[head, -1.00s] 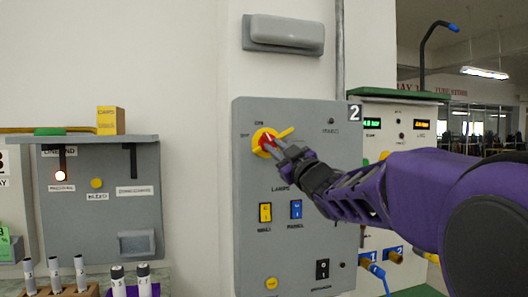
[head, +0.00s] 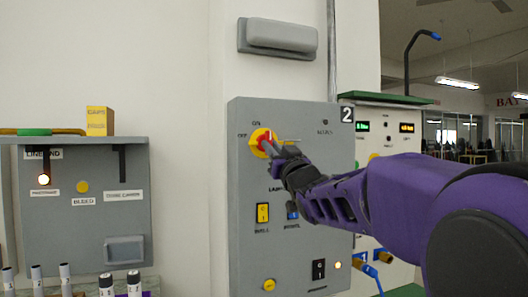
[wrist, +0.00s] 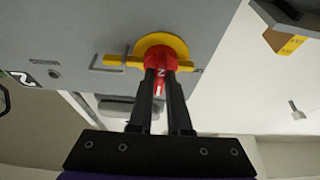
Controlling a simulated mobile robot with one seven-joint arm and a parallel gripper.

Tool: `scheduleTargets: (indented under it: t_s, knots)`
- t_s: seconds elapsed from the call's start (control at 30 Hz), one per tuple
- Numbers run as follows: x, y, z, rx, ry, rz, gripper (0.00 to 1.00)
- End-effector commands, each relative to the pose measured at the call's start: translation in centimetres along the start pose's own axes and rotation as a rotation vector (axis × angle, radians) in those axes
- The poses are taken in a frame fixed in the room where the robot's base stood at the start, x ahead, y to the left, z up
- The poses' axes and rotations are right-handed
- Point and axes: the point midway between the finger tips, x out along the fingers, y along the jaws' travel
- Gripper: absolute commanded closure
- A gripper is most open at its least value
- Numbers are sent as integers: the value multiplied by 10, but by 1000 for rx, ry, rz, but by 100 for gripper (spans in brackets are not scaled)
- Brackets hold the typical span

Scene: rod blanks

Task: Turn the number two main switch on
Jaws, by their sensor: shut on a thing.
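The number two cabinet (head: 240,200) is a grey panel marked with a 2 plate (head: 347,114). Its main switch (head: 263,137) is a red knob on a yellow disc, with ON printed above and OFF to its left. In the wrist view, which is upside down, the red knob (wrist: 160,58) carries a 2 and a white mark pointing down the picture, toward the panel's top. A yellow bar (wrist: 120,61) lies nearly level. My gripper (head: 275,147) is shut on the red knob, and both fingers (wrist: 160,85) flank it.
The cabinet also has a yellow switch (head: 262,212), a blue switch partly behind my arm, a black switch (head: 318,269) and a yellow button (head: 269,285). A grey panel (head: 75,235) stands left, another cabinet (head: 372,122) right. A grey box (head: 280,37) hangs above.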

Motion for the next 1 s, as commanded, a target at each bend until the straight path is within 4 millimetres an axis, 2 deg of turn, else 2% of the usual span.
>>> scheduleTargets:
  t_s: [0.53,0.57,0.7,0.73,1.0]
  knots:
    - [1,0,-3,27,5,10,100]
    - [1,0,-3,27,5,10,82]
    - [0,0,-2,26,4,10,57]
    - [0,0,-2,26,3,10,54]
    - [0,0,-1,25,1,10,54]
